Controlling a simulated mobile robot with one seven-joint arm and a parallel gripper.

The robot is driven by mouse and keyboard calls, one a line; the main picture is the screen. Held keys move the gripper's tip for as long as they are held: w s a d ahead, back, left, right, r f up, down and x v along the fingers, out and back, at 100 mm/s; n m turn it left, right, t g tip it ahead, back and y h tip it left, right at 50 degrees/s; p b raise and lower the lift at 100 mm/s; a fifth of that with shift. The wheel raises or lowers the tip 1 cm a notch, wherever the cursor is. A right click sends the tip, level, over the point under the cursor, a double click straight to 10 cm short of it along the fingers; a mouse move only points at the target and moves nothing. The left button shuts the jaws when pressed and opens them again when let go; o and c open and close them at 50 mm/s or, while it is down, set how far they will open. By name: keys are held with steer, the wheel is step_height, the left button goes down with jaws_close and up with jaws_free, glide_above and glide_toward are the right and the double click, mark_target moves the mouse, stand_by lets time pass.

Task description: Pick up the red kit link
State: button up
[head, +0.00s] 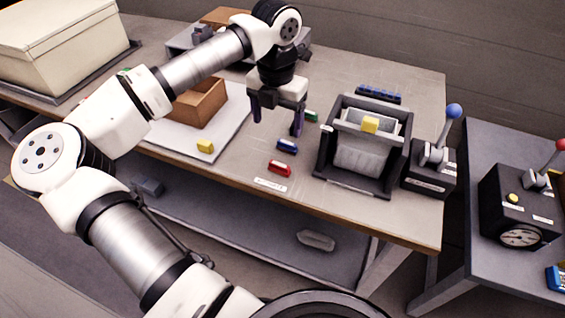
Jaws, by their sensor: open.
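The red kit link (279,168) is a small red block lying on the workbench (228,166) near its front edge, just behind a white label. My gripper (276,127) points down above the bench, behind and above the red link, with its two dark purple fingers apart. Nothing shows between the fingers. A blue link (287,146) lies behind the red one, close to the right finger. A green link (311,116) lies farther back, partly hidden by that finger.
A black-framed machine (362,150) with a yellow block (370,125) stands to the right, beside a blue-knobbed lever (453,111). A brown open box (200,102) and a yellow link (205,146) rest on a white mat at left. A blue strip (378,94) lies behind the machine.

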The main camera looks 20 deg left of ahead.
steer(key=p, duration=0.1)
glide_above(280, 163)
steer(key=f, duration=0.7)
steer(key=shift+w+a+f, duration=0.1)
steer(key=shift+a+f, duration=0.15)
steer(key=shift+f, duration=0.15)
steer(key=shift+d+f+p, duration=0.15)
steer(key=shift+f+p, duration=0.35)
steer(key=shift+f, duration=0.85)
steer(key=shift+d+f+p, duration=0.1)
steer(key=shift+f+p, duration=0.35)
steer(key=shift+f, duration=0.85)
steer(key=c, duration=1.1)
steer(key=shift+o, duration=0.2)
